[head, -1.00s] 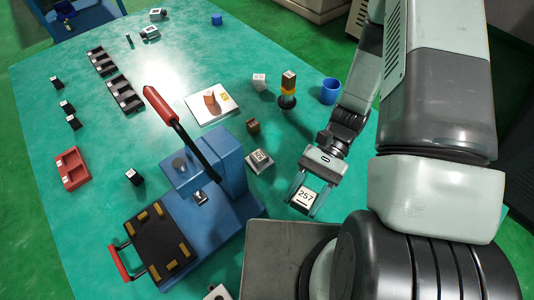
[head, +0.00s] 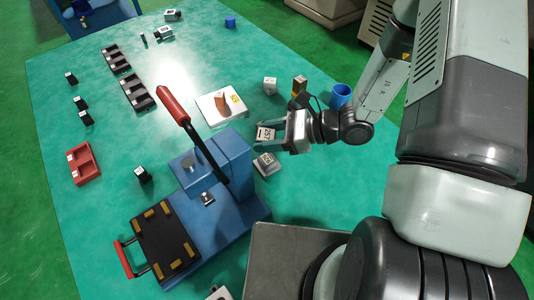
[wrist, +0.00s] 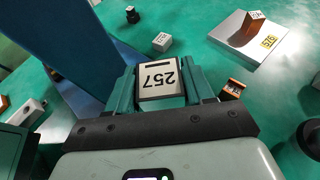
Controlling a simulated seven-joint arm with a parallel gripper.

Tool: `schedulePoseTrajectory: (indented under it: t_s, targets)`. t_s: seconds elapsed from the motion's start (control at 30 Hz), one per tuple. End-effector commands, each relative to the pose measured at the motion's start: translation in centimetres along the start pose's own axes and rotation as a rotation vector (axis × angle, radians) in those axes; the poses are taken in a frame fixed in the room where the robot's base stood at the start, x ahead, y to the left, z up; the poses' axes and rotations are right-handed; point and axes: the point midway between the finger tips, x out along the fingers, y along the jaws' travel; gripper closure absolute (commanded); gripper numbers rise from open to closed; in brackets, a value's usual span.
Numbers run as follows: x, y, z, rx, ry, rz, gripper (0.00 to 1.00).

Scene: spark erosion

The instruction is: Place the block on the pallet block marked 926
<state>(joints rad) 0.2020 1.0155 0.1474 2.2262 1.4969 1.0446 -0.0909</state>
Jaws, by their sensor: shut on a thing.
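My gripper (head: 270,133) is shut on a pale block marked 257 (wrist: 161,80), held between its two fingers with the number facing the wrist camera. It also shows in the head view (head: 264,134). In the head view, a grey metal block on a wider base (head: 266,164) stands just below my gripper, beside the blue press. It also shows at the left of the wrist view (wrist: 27,113). Its label is too small to read. I cannot read 926 on anything.
The blue press (head: 190,170) with its red-tipped lever stands left of my gripper. A white plate (head: 208,113) with a copper-coloured piece lies beyond. A brown block (wrist: 232,89) sits close to my right finger.

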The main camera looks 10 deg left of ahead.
Motion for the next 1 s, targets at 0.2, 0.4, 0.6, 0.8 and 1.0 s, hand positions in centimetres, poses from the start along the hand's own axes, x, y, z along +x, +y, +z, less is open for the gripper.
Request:
schedulePoseTrajectory:
  t_s: [0.2,0.4,0.6,0.8,1.0]
  targets:
    - [1.1,0.0,-2.5,-0.002,-0.002,0.002,1.0]
    - [2.1,0.1,-4.9,-0.001,-0.002,0.003,1.0]
    - [2.7,0.0,-6.5,-0.002,-0.002,0.002,1.0]
    - [2.7,0.0,-6.5,-0.003,-0.002,0.002,1.0]
    - [2.8,0.0,-6.8,-0.003,0.0,0.003,0.43]
